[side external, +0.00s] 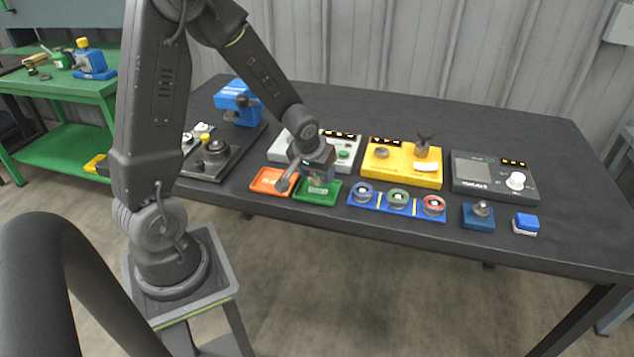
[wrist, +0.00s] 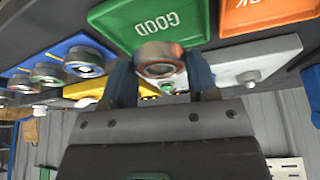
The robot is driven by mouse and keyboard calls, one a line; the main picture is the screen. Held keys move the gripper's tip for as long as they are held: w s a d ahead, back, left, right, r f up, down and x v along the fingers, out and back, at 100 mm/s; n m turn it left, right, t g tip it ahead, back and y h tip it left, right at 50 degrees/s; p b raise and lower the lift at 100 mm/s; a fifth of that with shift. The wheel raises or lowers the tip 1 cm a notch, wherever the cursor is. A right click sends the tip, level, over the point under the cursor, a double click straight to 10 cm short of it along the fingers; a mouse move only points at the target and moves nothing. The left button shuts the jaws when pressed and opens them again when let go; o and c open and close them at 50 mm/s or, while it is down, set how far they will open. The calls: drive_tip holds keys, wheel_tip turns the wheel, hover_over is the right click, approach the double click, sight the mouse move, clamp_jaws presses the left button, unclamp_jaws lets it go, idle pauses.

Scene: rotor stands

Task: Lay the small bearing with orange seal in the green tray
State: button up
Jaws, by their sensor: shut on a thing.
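My gripper (wrist: 160,76) is shut on a small metal bearing (wrist: 158,56), held between its two fingers in the wrist view. The bearing's ring is silvery with an orange-brown tint inside. The green tray (wrist: 112,22), marked GOOD, lies just beyond the bearing in the wrist view. In the side view my gripper (side external: 312,176) is over the back of the green tray (side external: 328,197), and the bearing cannot be made out there. The gap between bearing and tray is hard to judge.
An orange tray (side external: 262,181) sits left of the green one. A blue rack (side external: 380,207) with three coloured ringed bearings is to the right. A grey device (side external: 347,161) and a yellow device (side external: 403,176) stand behind. Open table lies at the back right.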

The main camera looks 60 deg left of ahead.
sight(315, 177)
wheel_tip(315, 177, down, 3)
drive_tip(key=shift+f, duration=0.2)
drive_tip(key=shift+f, duration=0.15)
